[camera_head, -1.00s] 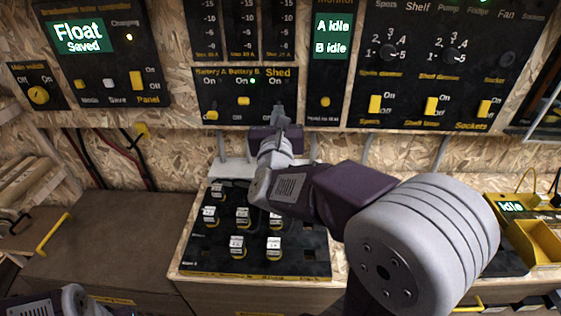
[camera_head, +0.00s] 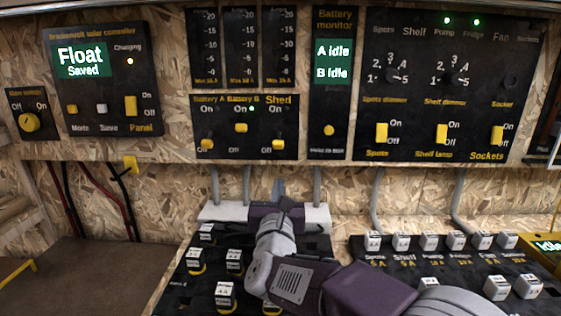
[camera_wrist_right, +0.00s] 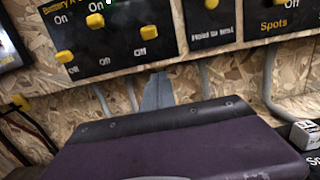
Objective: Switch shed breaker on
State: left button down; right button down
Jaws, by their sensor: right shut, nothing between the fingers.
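The Shed breaker (camera_head: 278,145) is a yellow toggle on the right of the black three-switch panel (camera_head: 224,151). Its lever sits low, beside the "Off" mark. It also shows low in the right wrist view (camera_wrist_right: 120,51). My right gripper (camera_head: 278,188) is shut and empty, below that panel and apart from it, in front of the wooden wall. Its grey fingertips (camera_wrist_right: 158,90) point up toward the panel in the right wrist view. My left gripper is not in view.
Beside the Shed breaker, the Battery B toggle (camera_head: 241,128) sits high and the Battery A toggle (camera_head: 207,145) low. The battery monitor (camera_head: 329,90) is on the right. Grey conduits (camera_head: 317,187) run down the wall.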

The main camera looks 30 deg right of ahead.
aim_at(279, 140)
jog(key=w+d+r, duration=0.1)
jog(key=w, duration=0.1)
jog(key=w+d+r, duration=0.1)
jog(key=w+r, duration=0.1)
jog(key=w+d+r, duration=0.1)
jog(key=w+d, duration=0.1)
jog(key=shift+w+r+p, duration=0.25)
jog(key=shift+w+p, duration=0.05)
